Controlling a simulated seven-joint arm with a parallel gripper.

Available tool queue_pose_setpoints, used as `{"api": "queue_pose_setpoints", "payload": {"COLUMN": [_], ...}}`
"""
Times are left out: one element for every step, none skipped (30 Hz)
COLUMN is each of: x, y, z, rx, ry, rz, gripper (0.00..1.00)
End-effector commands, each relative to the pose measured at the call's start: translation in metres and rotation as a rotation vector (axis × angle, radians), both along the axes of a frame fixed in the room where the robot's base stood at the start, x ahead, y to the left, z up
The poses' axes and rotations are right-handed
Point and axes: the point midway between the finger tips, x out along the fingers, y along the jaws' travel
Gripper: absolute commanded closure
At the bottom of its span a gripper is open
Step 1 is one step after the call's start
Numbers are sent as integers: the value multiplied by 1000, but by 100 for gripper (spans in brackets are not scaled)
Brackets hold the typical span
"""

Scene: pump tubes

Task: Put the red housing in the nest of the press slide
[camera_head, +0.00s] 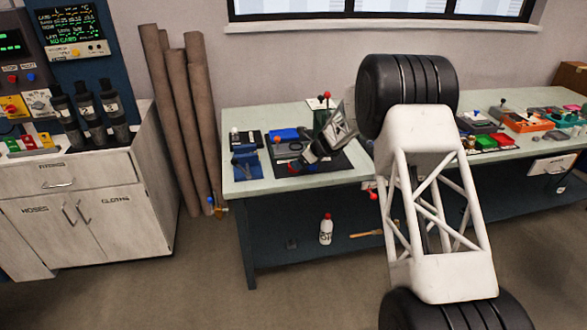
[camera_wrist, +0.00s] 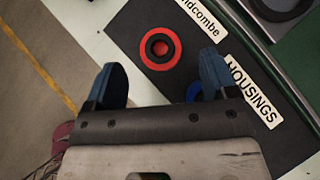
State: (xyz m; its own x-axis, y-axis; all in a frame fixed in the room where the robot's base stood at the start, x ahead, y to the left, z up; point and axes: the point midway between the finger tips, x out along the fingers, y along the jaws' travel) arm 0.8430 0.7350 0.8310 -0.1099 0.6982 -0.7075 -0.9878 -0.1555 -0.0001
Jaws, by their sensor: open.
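The red housing (camera_wrist: 172,61), a red ring with a dark centre, sits on a black mat (camera_wrist: 130,30) in the wrist view. My gripper (camera_wrist: 161,62) is open and empty, its two blue fingers apart on the near side of the housing. The housing lies ahead of the gap between them. In the head view my gripper (camera_head: 299,163) hangs low over the mat on the bench. A green press-like frame with a red-knobbed lever (camera_head: 326,97) stands behind it, partly hidden by my arm. I cannot make out the nest clearly.
A blue part (camera_wrist: 193,92) shows beside the right finger, near the "HOUSINGS" label (camera_wrist: 252,92). More coloured fixtures (camera_head: 535,121) fill the bench's right end.

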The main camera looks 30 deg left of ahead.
Motion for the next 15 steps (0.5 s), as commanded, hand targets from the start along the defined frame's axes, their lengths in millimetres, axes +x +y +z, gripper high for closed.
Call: {"api": "queue_pose_setpoints", "payload": {"x": [-1, -1, -2, -2, -2, -3, -3, -3, -3, -4, -4, -4, -4, -4, -4], "y": [4, 6, 9, 11, 13, 15, 17, 19, 21, 22, 23, 24, 24, 25, 25], "z": [-3, -5, -8, -11, -13, -15, -17, -18, -20, -22, -23, -24, -24, -25, -25], "rx": [0, 0, 0, 0, 0, 0, 0, 1, 1, 1, 1, 1, 1, 1, 1], "ry": [-1, -1, 1, 1, 1, 1, 1, 1, 1, 1, 1, 1, 1, 1, 0], "rz": [1, 1, 1, 1, 1, 1, 1, 1, 1, 1, 1, 1, 1, 1, 0], "gripper": [21, 21, 21, 21, 21, 21, 21, 21, 21, 21, 21, 21, 21, 21, 21]}}
